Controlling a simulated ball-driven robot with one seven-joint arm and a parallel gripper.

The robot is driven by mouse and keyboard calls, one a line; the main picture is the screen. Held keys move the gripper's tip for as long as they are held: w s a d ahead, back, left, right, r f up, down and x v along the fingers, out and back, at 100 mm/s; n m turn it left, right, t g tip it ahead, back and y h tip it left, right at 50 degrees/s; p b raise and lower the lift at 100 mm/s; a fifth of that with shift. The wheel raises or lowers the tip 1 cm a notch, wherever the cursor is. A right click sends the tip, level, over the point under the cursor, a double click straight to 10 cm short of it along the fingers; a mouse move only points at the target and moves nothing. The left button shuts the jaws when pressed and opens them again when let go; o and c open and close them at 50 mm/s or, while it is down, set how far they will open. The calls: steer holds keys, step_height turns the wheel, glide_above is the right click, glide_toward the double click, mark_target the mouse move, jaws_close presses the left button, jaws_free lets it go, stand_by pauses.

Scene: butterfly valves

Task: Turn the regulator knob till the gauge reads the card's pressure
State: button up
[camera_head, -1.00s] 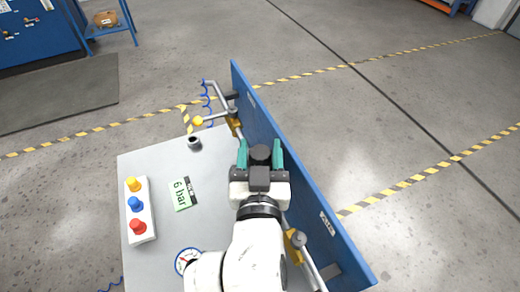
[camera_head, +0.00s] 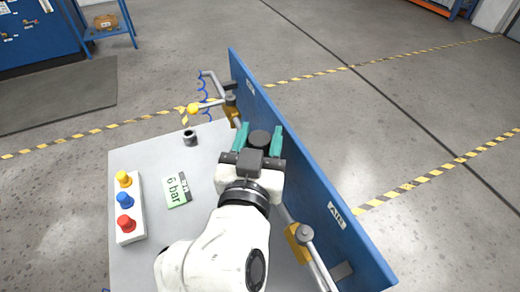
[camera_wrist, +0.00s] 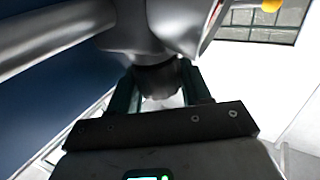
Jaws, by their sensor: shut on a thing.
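The card (camera_head: 177,191), reading "6 bar", lies on the grey table top left of my arm. The dark round regulator knob (camera_head: 259,137) is in front of the blue panel. My gripper (camera_head: 259,143) is shut on it, with one teal finger on each side. In the wrist view the dark knob (camera_wrist: 158,82) sits between the fingers of my gripper (camera_wrist: 160,88), below a grey metal body. The pressure gauge does not show now; my arm covers that part of the table, so its reading cannot be seen.
A blue panel (camera_head: 300,165) with pipes runs along the table's right side. A yellow-tipped valve lever (camera_head: 193,108) is beyond the far end. A white block with yellow, blue and red buttons (camera_head: 125,202) and a small dark cup-like part (camera_head: 190,138) are on the table (camera_head: 150,160).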

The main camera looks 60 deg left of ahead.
steer(key=shift+m+t+h+b, duration=0.6)
steer(key=shift+t+b, duration=0.1)
steer(key=shift+b, duration=0.15)
steer(key=o, duration=0.7)
steer(key=b+v, duration=0.1)
steer(key=v, duration=1)
steer(key=shift+b, duration=0.3)
steer(key=shift+a, duration=0.1)
